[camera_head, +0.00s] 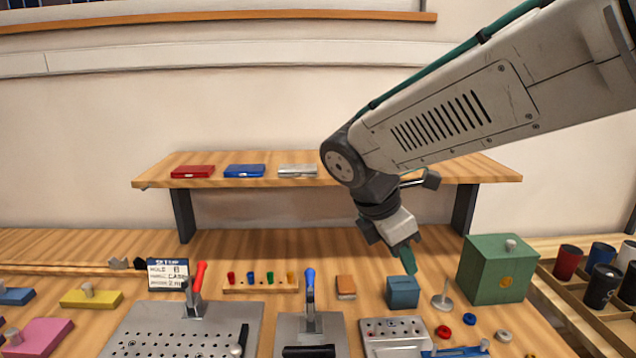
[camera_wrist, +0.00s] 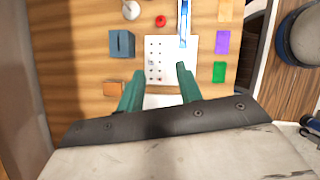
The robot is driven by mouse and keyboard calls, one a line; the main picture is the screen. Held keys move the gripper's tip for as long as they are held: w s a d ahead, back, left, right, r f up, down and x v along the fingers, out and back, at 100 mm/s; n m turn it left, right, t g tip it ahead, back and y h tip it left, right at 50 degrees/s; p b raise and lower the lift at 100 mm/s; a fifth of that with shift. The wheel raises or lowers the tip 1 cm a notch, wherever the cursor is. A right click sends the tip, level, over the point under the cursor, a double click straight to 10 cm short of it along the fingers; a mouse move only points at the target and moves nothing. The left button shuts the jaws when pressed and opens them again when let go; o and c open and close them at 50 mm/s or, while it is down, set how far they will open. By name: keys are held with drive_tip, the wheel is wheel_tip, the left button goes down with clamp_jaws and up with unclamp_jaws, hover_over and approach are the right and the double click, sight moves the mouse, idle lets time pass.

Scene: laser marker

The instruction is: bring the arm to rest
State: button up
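My arm reaches in from the upper right in the head view. My gripper (camera_head: 408,262) hangs from it, tilted downward, above the back part of the bench, close to a blue-grey block (camera_head: 402,292). In the wrist view my gripper (camera_wrist: 158,78) shows two green fingers spread apart with nothing held between them. Beyond the fingertips lies a light plate with holes (camera_wrist: 157,52), with the blue-grey block (camera_wrist: 122,43) to its left. The exact height of the fingertips above the block is hard to tell.
A wooden shelf (camera_head: 240,183) with red, blue and silver cases stands behind the gripper. A green box (camera_head: 497,268) and a rack of cups (camera_head: 567,262) are to the right. Clamp fixtures (camera_head: 180,330) and colored blocks (camera_head: 92,298) fill the left and front.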

drive_tip(key=s+d+m+y, duration=0.2)
drive_tip(key=s+d+m, duration=0.4)
drive_tip(key=s+m, duration=0.4)
drive_tip(key=s+d+m+y, duration=0.3)
drive_tip(key=s+d+m, duration=0.4)
drive_tip(key=s+m, duration=0.4)
drive_tip(key=shift+s, duration=0.2)
